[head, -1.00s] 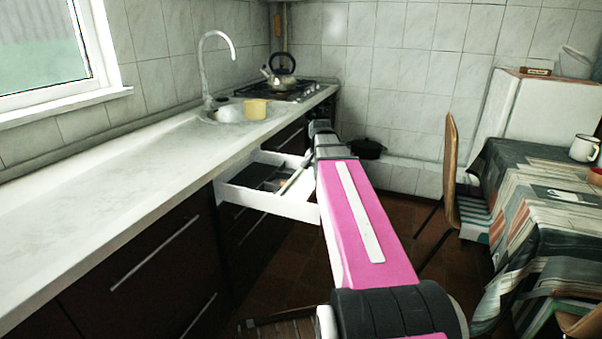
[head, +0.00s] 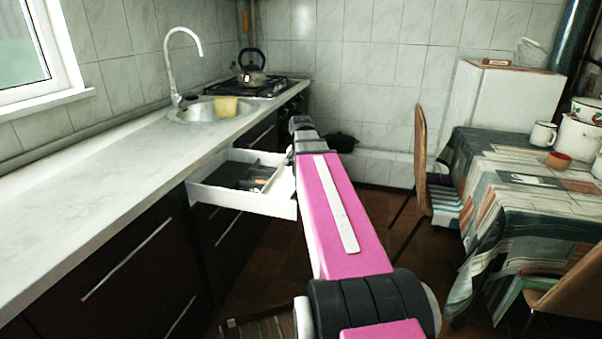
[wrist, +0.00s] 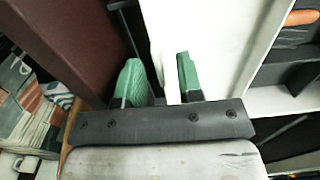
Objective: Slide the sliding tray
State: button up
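The sliding tray is a white drawer (head: 245,202) with dark dividers, pulled out from under the counter in the head view. In the wrist view, my gripper (wrist: 160,78) has two green fingertips standing apart. A white panel (wrist: 215,45) of the drawer lies behind and beside the right finger, and a dark red panel lies to the left. I cannot tell whether either finger touches the panel. An orange-handled item lies in the drawer at the wrist view's upper right.
The white counter (head: 110,160) with sink and yellow cloth (head: 230,106) runs above the drawer. A kettle (head: 249,68) stands on the stove. A chair (head: 420,160) and a cloth-covered table (head: 530,190) stand to the right. Brown floor lies between them.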

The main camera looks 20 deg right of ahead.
notch_tip(320, 180, up, 11)
dwell(0.7)
jog(key=shift+f, duration=0.1)
